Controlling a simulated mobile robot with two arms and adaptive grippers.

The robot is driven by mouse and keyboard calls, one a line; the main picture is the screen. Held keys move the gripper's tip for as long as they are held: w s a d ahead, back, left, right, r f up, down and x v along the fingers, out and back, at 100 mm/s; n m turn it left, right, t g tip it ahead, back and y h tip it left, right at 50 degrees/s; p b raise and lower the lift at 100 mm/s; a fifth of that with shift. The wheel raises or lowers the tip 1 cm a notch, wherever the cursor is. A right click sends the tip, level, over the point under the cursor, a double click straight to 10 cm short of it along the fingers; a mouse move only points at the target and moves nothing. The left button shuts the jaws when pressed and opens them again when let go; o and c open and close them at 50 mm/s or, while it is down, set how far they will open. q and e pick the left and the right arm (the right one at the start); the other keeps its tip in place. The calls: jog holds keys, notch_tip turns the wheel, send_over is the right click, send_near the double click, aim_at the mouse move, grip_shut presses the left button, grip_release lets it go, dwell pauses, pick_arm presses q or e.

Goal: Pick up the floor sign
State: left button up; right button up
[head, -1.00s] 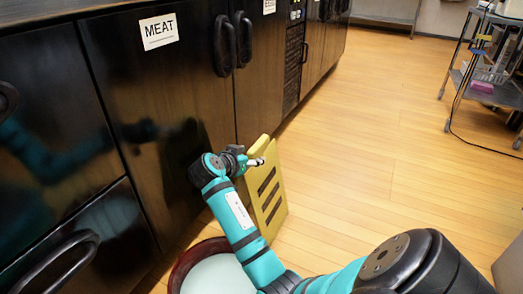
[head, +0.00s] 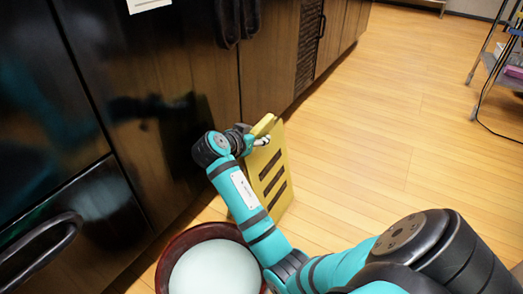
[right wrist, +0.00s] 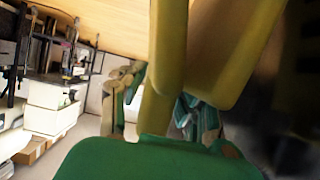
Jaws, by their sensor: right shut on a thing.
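The yellow floor sign (head: 276,180) stands folded and upright, slightly tilted, on the wood floor beside the dark cabinets in the head view. Dark slots run across its face. My right gripper (head: 259,141) is at the sign's top end and shut on it. In the right wrist view the sign's yellow panels (right wrist: 232,55) fill the upper middle, close to the camera. I cannot tell whether the sign's foot touches the floor. My left gripper is not in view.
A dark red round bin (head: 172,262) with a pale inside stands below my right arm. Dark cabinets (head: 100,120) with handles line the left. A metal cart (head: 490,75) stands at the upper right. The floor (head: 400,150) right of the sign is clear.

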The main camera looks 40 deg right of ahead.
grip_shut()
jog(key=shift+r, duration=0.1)
